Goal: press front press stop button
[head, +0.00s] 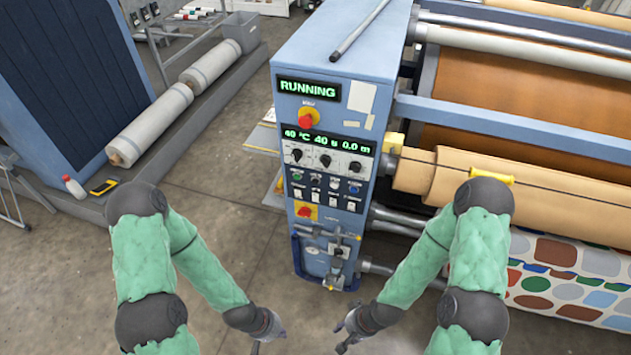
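The front of the blue press cabinet (338,75) faces me in the middle of the head view. Its upper display (308,87) reads RUNNING. Below it is a red mushroom button (306,120) on a yellow round base. Under the second display and three black knobs is a row of small buttons, one of them green (297,177); their labels are too small to read. Lower down, a red control (304,211) sits on a yellow plate. My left gripper (268,342) and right gripper (341,338) are low in front of the cabinet, apart from it, empty, their fingers apart.
Rollers with brown sheet (465,178) and a patterned fabric roll (560,280) lie right of the cabinet. A pipe bracket (335,255) sticks out below the panel. A metal rod (358,30) lies on top.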

